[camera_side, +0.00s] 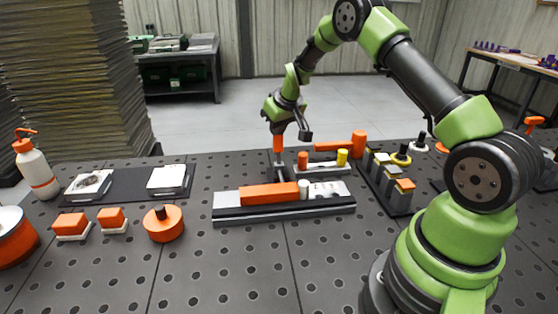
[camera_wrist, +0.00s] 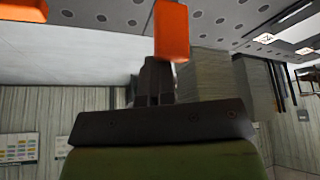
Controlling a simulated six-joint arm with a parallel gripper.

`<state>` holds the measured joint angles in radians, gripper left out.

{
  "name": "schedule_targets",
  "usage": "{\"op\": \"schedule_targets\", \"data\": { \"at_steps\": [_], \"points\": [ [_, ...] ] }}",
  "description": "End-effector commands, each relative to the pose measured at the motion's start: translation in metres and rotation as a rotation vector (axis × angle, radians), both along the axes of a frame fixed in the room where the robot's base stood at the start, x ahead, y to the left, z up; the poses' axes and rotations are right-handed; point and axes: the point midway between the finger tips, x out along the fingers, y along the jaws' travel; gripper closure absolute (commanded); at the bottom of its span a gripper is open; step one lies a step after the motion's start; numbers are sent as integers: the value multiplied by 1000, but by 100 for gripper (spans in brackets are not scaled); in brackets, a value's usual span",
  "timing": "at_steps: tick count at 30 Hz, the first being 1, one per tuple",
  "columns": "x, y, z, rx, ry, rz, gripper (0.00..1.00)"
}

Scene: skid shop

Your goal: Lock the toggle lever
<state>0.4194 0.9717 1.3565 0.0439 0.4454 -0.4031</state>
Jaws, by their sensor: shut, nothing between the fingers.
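The toggle lever (camera_side: 279,143) has an orange grip and stands about upright at the back left of a clamp fixture (camera_side: 240,213). Its orange grip also shows at the top of the wrist view (camera_wrist: 171,30). My gripper (camera_side: 279,130) points down at the top of the lever. In the wrist view its dark fingers (camera_wrist: 157,75) are shut together, with nothing between them, right by the end of the grip. I cannot tell whether they touch it. An orange block (camera_side: 268,194) lies on the fixture, beside a short white cylinder (camera_side: 303,188). The lever's base is partly hidden.
An orange-headed mallet-like tool (camera_side: 358,143) lies behind the fixture. A dark rack (camera_side: 399,198) of small parts stands to the right. An orange round part (camera_side: 163,223) and small orange blocks (camera_side: 70,223) are on the left. The perforated table's front is clear.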

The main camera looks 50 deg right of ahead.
Motion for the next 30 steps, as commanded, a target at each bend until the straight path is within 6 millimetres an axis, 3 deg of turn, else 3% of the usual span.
{"op": "schedule_targets", "data": {
  "at_steps": [1,18,30],
  "points": [
    [-10,10,-16,29,47,2,100],
    [-29,29,-15,29,47,1,100],
    [-31,31,-16,28,47,2,100]
  ]
}}
